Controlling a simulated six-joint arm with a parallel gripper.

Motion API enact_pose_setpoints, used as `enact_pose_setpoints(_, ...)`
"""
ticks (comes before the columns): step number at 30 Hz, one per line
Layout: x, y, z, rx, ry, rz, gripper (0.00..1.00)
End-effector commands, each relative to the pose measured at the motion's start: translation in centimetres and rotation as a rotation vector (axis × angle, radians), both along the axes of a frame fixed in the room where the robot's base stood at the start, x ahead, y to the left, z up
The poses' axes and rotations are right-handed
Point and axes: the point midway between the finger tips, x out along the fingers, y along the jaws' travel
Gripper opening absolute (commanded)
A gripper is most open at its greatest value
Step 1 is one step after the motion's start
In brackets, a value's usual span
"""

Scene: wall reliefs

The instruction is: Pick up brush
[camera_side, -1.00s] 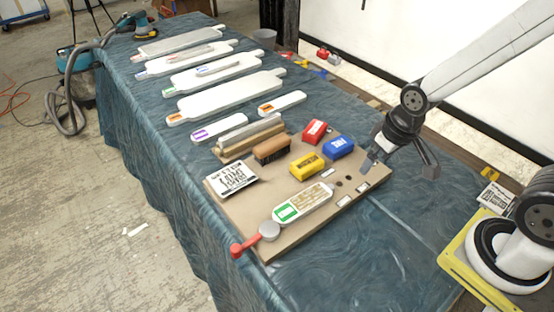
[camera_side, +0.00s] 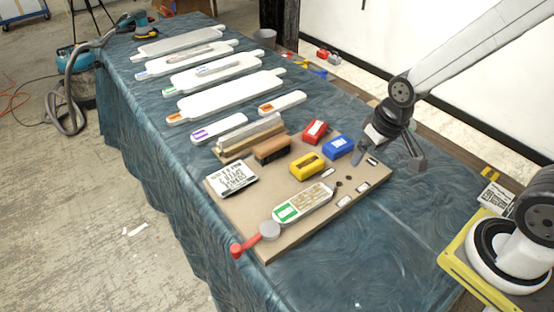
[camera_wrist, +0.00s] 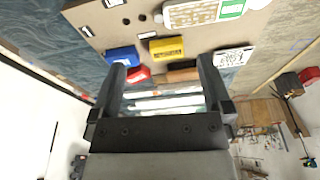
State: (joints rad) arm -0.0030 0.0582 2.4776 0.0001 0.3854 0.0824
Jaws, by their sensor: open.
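The brush (camera_side: 271,149), a brown wooden block with dark bristles, lies on the tan board (camera_side: 245,205) near its back edge. In the wrist view the brush (camera_wrist: 183,75) shows as a brown strip between the fingertips, farther off. My gripper (camera_side: 388,157) is open and empty above the board's right side, right of the blue block (camera_side: 338,147) and well apart from the brush. It also shows in the wrist view (camera_wrist: 162,72) with both fingers spread.
A wooden-backed tool (camera_side: 248,137) lies just behind the brush. A printed card (camera_side: 231,177) and a white paddle (camera_side: 302,204) lie in front. Several long white paddles lie farther back.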

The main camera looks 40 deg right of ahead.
Motion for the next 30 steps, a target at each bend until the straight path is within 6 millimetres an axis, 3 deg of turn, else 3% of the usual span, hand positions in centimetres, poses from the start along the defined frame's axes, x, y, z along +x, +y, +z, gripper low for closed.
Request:
enact_pose_setpoints(14, 11.6, 0.7, -0.4, 0.080, 0.064, -0.409, 1.00)
enact_pose_setpoints(30, 23.0, 2.0, -3.8, 0.141, 0.134, -0.923, 1.00)
